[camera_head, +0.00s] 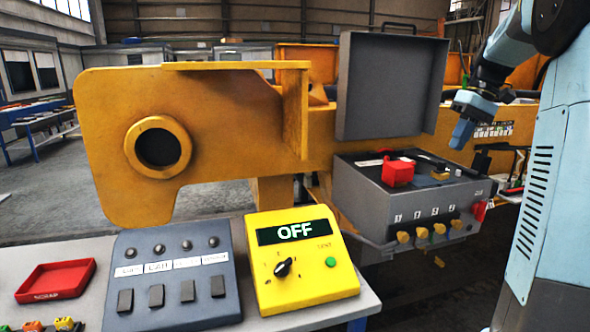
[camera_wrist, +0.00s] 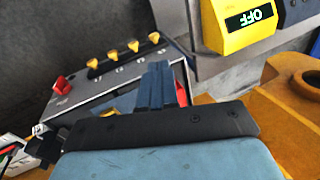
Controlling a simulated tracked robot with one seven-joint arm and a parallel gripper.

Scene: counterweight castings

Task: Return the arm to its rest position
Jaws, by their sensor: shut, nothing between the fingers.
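My gripper (camera_head: 462,133) is at the right in the head view, with its blue fingers pointing down. It hangs in the air, apart from the grey control box (camera_head: 375,205). In the wrist view the fingers (camera_wrist: 156,85) are together with nothing between them. The box's lid (camera_head: 385,88) stands open behind it. A red block-shaped part (camera_head: 398,172) sits in the box, and several yellow knobs line its front. My blue arm comes in from the right edge.
A yellow tester (camera_head: 303,260) reading OFF, a blue-grey switch panel (camera_head: 172,275) and a red scrap tray (camera_head: 56,281) stand on the front bench. A large orange casting (camera_head: 215,125) fills the space behind. Open floor lies at the far left.

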